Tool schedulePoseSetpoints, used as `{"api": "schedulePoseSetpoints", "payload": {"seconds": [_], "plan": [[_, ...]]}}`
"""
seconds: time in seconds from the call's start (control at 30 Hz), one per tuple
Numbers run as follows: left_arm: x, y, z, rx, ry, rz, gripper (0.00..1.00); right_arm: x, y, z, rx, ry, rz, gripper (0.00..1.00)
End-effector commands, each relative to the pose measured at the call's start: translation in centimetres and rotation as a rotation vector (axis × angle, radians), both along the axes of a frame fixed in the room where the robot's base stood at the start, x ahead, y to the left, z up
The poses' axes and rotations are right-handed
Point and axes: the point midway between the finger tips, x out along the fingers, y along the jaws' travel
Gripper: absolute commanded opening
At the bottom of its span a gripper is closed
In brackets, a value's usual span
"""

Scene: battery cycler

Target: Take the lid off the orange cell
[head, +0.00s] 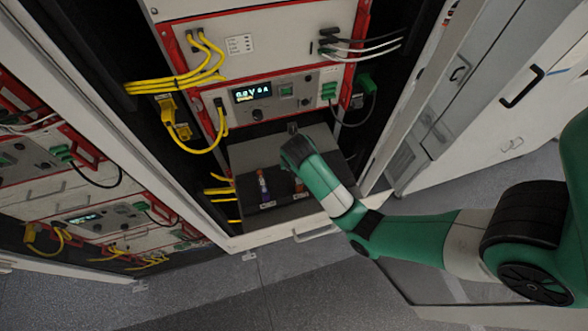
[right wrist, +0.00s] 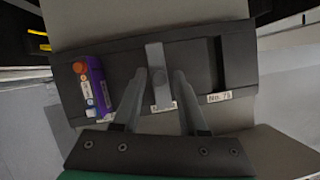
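In the right wrist view, my right gripper (right wrist: 159,73) is open, its fingers apart on both sides of a grey bar-shaped part (right wrist: 156,58) with a round spot on it. The bar stands over the middle slot of the dark tray (right wrist: 125,58); I cannot tell whether it is the lid. A small orange patch (head: 299,186) beside my right arm in the head view may be the orange cell, which is otherwise hidden. A purple cell (right wrist: 98,82) with an orange end sits in the left slot; it also shows in the head view (head: 263,187). My left gripper is out of view.
The tray is in a pulled-out drawer with a handle (head: 318,233). Above it is a cycler panel with a lit display (head: 252,93). Yellow cables (head: 185,80) hang at the left. The tray's right slot (right wrist: 222,62) looks empty.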

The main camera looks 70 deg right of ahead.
Motion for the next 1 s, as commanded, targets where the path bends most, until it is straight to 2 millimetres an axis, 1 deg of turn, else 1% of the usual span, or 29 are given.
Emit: {"api": "schedulePoseSetpoints", "payload": {"seconds": [0.03, 0.17, 0.2, 1.0], "plan": [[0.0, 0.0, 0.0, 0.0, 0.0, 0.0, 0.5, 0.01, 0.0, 0.02, 0.0, 0.0, 0.0, 0.31], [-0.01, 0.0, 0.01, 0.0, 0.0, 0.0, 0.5, 0.02, 0.01, 0.02, 0.0, 0.0, 0.0, 0.08], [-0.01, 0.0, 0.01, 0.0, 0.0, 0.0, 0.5, 0.02, 0.01, 0.03, 0.0, 0.0, 0.0, 0.0], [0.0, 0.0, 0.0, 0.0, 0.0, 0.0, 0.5, 0.01, 0.02, 0.03, 0.0, 0.0, 0.001, 0.0]]}}
